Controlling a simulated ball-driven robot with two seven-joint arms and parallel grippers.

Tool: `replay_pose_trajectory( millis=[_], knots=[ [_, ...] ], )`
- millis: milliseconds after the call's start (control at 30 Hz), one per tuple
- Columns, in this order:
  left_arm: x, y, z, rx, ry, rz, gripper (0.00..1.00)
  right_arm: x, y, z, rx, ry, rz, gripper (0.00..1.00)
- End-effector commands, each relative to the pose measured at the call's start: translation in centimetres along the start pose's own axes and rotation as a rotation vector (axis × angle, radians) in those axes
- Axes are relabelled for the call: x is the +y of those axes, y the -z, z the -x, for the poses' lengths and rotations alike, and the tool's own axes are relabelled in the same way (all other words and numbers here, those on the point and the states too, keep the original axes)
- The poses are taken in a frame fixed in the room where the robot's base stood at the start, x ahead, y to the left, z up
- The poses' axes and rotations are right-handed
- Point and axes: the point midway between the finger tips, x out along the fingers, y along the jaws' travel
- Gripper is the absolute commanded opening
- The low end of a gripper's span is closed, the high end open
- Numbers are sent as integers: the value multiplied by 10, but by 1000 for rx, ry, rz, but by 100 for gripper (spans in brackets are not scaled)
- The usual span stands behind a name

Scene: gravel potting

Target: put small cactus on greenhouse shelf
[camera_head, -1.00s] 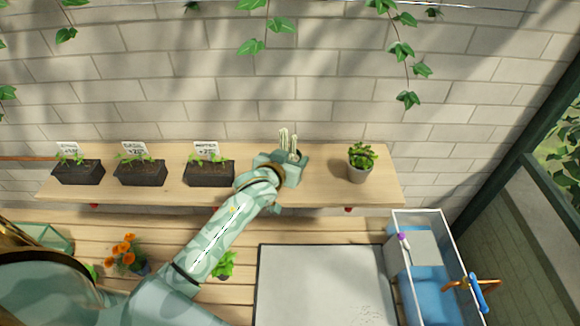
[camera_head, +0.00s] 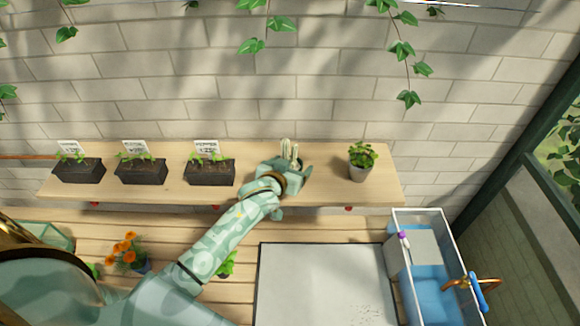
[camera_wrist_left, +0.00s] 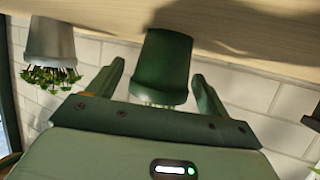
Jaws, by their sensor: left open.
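The small cactus (camera_head: 289,149) is a cluster of pale upright columns above the shelf's middle in the head view. Its dark green pot (camera_wrist_left: 162,68) shows in the wrist view, which is upside down, with its base against the wooden shelf (camera_wrist_left: 235,28). The greenhouse shelf (camera_head: 325,185) runs along the brick wall in the head view. My left gripper (camera_head: 292,166) is open, with one finger on each side of the pot; gaps show beside it in the wrist view. The gripper hides most of the pot in the head view. My right gripper is not in view.
Black seedling planters (camera_head: 210,172) stand on the shelf to the left, and a grey potted plant (camera_head: 360,172) to the right. Below are an orange-flowered plant (camera_head: 128,252), a pale tray (camera_head: 322,280) and a blue basin (camera_head: 430,265).

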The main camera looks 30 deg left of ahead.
Motion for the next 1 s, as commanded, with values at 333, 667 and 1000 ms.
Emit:
replay_pose_trajectory(
  millis=[333, 667, 1000],
  knots=[
    [0, 1, 53, 0, -1, 1, 79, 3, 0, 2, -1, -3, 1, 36],
    [0, 2, 114, 0, 0, 0, 79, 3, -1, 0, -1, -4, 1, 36],
    [0, 3, 121, 1, 1, 0, 79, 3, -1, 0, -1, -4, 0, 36]
  ],
)
